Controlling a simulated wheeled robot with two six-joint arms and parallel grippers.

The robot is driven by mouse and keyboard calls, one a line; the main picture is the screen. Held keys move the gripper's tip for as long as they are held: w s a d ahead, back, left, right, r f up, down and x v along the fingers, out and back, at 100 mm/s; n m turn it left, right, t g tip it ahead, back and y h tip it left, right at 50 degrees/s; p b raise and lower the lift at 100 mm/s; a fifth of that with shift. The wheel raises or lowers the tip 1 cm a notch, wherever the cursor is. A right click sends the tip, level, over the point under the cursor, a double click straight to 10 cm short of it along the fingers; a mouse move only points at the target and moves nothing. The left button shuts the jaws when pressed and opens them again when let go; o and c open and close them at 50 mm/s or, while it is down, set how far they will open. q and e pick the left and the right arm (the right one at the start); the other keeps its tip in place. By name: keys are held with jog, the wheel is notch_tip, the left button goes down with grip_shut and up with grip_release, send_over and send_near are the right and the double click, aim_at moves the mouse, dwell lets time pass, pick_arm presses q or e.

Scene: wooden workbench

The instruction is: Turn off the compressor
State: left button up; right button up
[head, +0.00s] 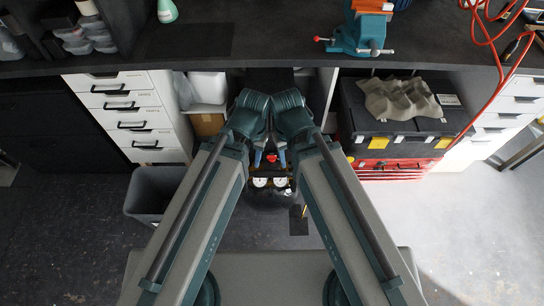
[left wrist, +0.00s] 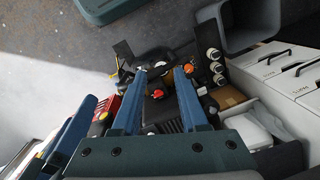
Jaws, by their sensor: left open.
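The compressor is dark and sits low under the bench. In the head view its round gauges (head: 271,182) and a red knob (head: 271,158) show between my arms; my forearms and wrists hide much of the rest. In the left wrist view the red knob (left wrist: 157,94) and an orange knob (left wrist: 195,63) show, with gauges (left wrist: 214,56) on a dark panel. My left gripper (head: 270,157) is open, its two blue fingers (left wrist: 160,74) on either side of the red knob in the picture; contact cannot be told. A blue finger, likely my right gripper's (left wrist: 75,130), shows at the left.
A grey bin (head: 150,193) and white drawers (head: 130,115) stand left of the compressor. Red drawers (head: 385,167) under a black toolbox (head: 375,118) stand to the right. The bench edge (head: 230,62) lies above, with a vise (head: 362,35) on it.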

pick_arm(q)
jog(key=shift+t, duration=0.3)
jog(key=w+f+b, duration=0.1)
jog(key=f+b, duration=0.1)
jog(key=w+d+f+b, duration=0.1)
jog(key=w+f+b, duration=0.1)
jog(key=shift+w, duration=0.3)
grip_shut()
jog(key=w+d+f+n+t+h+b, duration=0.1)
jog(key=w+d+f+n+t+b, duration=0.2)
jog(key=w+f+b, duration=1.1)
jog(key=shift+w+d+f+n+b, duration=0.2)
jog(key=shift+d+f+n+b, duration=0.3)
jog(key=shift+f+b, duration=1.05)
jog(key=shift+d+r, duration=0.1)
jog(key=shift+r, duration=0.2)
